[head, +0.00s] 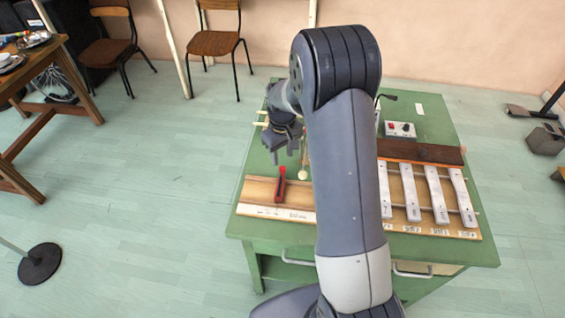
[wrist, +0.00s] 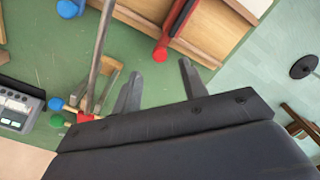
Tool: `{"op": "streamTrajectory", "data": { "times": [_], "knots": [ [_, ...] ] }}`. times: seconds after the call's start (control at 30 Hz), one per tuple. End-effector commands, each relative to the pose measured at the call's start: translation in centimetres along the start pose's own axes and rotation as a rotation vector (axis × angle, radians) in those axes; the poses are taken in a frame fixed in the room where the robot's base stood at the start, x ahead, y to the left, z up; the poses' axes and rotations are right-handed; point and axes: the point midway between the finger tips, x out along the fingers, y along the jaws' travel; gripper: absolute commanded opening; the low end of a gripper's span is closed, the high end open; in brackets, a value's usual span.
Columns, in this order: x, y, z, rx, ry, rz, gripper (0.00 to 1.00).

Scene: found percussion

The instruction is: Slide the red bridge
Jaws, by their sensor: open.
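The red bridge (head: 279,188) stands across a wooden board (head: 258,190) with a white marked strip along its front edge. In the head view it is near the board's left part. My gripper (head: 283,156) is open and empty above the green bench, behind the bridge in the head view. In the wrist view my gripper (wrist: 161,69) has its two fingers apart, with nothing between them. My arm hides the board's middle.
Mallets lie near the gripper, one with a pale head (head: 302,175); a blue head (wrist: 67,8) shows in the wrist view. Metal bars (head: 436,195) fill the bench's right side. A control box (head: 401,130) stands behind them. Bare green bench (head: 262,160) lies left of the gripper.

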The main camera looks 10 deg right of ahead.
Motion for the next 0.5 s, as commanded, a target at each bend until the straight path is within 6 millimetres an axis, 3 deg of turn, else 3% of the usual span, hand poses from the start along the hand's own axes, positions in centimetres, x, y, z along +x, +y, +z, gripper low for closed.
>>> {"op": "streamTrajectory", "data": {
  "times": [0.2, 0.5],
  "knots": [
    [3.5, 0.0, 0.0, 0.0, -0.002, -0.001, 0.41],
    [5.2, 0.0, 0.0, 0.0, 0.0, 0.0, 0.41]
  ]
}}
